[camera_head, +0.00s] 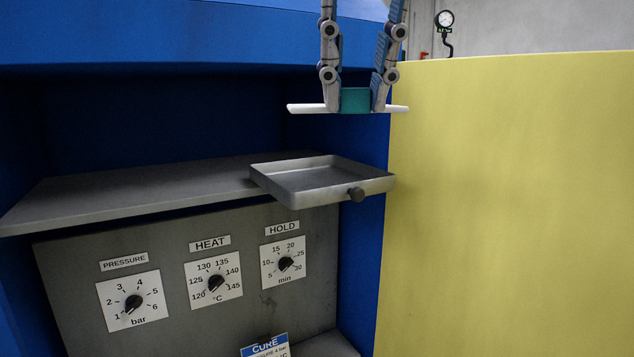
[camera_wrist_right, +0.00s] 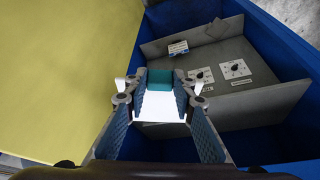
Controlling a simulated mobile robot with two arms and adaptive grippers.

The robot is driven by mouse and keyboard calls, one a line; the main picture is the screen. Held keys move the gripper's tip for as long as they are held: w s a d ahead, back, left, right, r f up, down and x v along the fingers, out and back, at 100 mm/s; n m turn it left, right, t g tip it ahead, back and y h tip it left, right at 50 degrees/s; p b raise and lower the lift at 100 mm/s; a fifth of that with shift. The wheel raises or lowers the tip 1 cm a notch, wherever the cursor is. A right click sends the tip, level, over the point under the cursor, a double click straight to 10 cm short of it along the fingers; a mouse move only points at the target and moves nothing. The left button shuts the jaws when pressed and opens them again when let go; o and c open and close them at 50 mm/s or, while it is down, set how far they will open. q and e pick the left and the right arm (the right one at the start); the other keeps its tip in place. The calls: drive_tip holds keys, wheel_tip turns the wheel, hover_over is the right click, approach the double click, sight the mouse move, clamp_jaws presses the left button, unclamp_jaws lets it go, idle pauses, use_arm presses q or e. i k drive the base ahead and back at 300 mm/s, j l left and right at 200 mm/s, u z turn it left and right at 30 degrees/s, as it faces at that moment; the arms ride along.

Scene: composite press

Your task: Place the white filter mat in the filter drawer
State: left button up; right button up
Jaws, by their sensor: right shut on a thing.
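The white filter mat (camera_head: 300,108) is a thin flat plate, seen nearly edge-on and about level, with a teal block (camera_head: 356,100) on it. My right gripper (camera_head: 356,104) comes down from the top and is shut on the mat's teal block. In the right wrist view the white mat (camera_wrist_right: 160,106) lies between my fingers (camera_wrist_right: 160,85). The filter drawer (camera_head: 318,179) is a shallow, empty grey metal tray, pulled out, with a dark round knob (camera_head: 356,194) at its front right. The mat hangs above the drawer, apart from it. My left gripper is not in view.
A grey shelf (camera_head: 130,188) runs left of the drawer. Below is a panel with pressure (camera_head: 129,300), heat (camera_head: 213,279) and hold (camera_head: 283,262) dials and a cure card (camera_head: 264,347). A yellow wall (camera_head: 510,190) stands close on the right. Blue housing (camera_head: 150,45) surrounds the recess.

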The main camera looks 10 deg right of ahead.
sight(306, 184)
drive_tip(key=i, duration=0.9)
